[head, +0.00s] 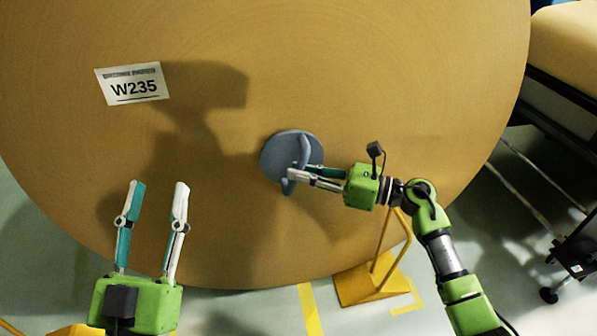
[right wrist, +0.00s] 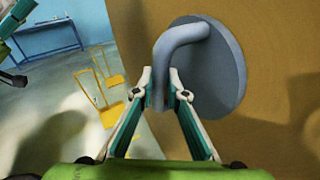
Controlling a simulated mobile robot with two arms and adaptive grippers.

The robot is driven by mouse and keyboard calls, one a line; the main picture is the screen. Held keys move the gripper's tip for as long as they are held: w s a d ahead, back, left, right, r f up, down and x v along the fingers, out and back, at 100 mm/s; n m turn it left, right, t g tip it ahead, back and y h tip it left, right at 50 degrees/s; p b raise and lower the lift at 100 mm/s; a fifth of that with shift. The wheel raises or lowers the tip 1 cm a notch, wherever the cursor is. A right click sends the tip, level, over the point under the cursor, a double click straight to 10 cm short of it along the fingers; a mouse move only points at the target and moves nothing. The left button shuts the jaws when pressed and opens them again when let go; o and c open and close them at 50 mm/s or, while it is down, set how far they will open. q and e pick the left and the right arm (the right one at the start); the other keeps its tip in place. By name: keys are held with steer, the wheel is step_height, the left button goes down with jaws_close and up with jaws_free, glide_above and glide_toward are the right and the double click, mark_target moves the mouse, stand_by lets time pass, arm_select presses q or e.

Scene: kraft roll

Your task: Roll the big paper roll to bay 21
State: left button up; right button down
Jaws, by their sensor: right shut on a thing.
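The big paper roll (head: 380,80) fills most of the head view, its round brown end face towards me. A white label reading W235 (head: 135,84) is on it at the upper left. A grey disc with a bent handle (head: 280,156) sits at the middle of the face; the handle also shows in the right wrist view (right wrist: 183,38). My right gripper (head: 298,174) is shut on the handle, with its fingers on either side of the bar. My left gripper (head: 158,190) is open and empty, in front of the lower left of the roll. No bay 21 sign is visible.
A yellow stand (head: 372,280) is on the floor at the roll's lower right, near yellow floor tape (head: 309,309). A dark rack (head: 560,140) with another roll is at the right. A blue table (right wrist: 48,40) stands against the far wall.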

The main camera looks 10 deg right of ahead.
arm_select(q)
steer(key=shift+d, duration=0.25)
arm_select(e)
steer(key=shift+w+d+f+t+h, duration=0.1)
steer(key=shift+w+d+t+h, duration=0.1)
steer(key=shift+d, duration=0.45)
steer(key=shift+w+d+t+h, duration=0.1)
steer(key=shift+w+d, duration=0.05)
steer(key=shift+d, duration=0.45)
steer(key=c, duration=2.4)
jaws_free()
steer(key=shift+c, duration=0.2)
steer(key=o, duration=0.4)
steer(key=shift+d+m, duration=0.15)
steer(key=shift+m, duration=0.15)
arm_select(q)
steer(key=shift+d, duration=0.35)
arm_select(e)
steer(key=shift+d, duration=0.1)
arm_select(q)
steer(key=shift+a, duration=0.1)
arm_select(e)
steer(key=shift+a, duration=0.3)
arm_select(q)
steer(key=shift+r, duration=0.1)
arm_select(e)
steer(key=shift+s+d, duration=0.1)
steer(key=shift+s, duration=0.05)
